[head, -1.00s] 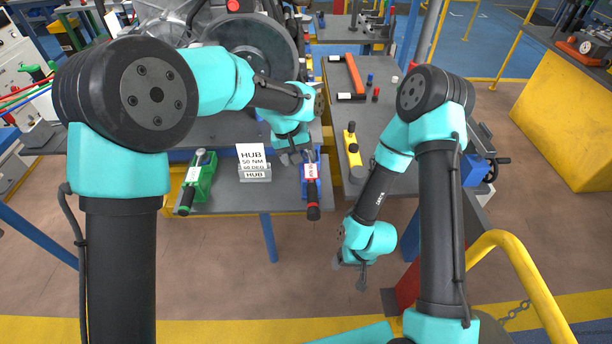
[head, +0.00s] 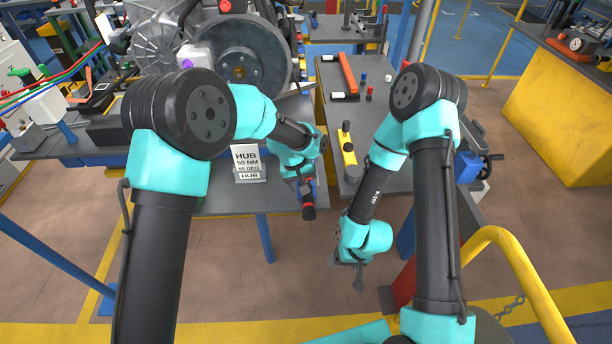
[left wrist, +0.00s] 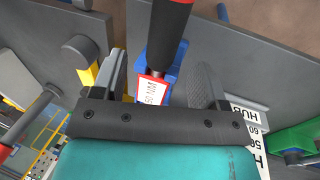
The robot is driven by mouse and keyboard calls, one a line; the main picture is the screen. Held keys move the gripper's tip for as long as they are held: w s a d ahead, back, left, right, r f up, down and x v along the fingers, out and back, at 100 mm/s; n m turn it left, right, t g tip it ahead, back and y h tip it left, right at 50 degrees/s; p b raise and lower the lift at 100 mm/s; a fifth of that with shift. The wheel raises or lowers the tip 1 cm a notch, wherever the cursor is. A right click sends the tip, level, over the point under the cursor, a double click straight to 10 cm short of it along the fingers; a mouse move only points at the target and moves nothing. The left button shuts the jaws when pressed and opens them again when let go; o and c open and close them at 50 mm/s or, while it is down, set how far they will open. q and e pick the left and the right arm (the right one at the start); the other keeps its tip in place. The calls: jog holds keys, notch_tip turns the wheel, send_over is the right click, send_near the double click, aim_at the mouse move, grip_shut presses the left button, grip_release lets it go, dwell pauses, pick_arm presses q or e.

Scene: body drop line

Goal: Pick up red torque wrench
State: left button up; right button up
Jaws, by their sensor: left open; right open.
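The red torque wrench (head: 309,207) lies on the near edge of the grey bench, with its black handle and red ring sticking out past the edge. In the left wrist view the wrench (left wrist: 168,35) rests in a blue holder with a white label, and its handle runs up out of the frame. My left gripper (head: 302,186) is over the wrench. Its open fingers (left wrist: 161,80) stand on both sides of the labelled part, and I see no clear grip. My right gripper (head: 358,273) hangs open and empty in front of the right bench, away from the wrench.
A white HUB sign (head: 248,163) stands left of the wrench. A green holder (left wrist: 295,140) shows at the right of the left wrist view. A yellow tool (head: 348,150) lies on the right bench (head: 360,110). A large engine part (head: 235,60) stands behind.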

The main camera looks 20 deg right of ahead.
pick_arm(q)
jog(key=shift+d+f, duration=0.1)
jog(key=shift+f, duration=0.2)
jog(key=shift+a+x, duration=0.2)
jog(key=shift+x, duration=2.4)
jog(key=shift+s, duration=0.15)
grip_shut()
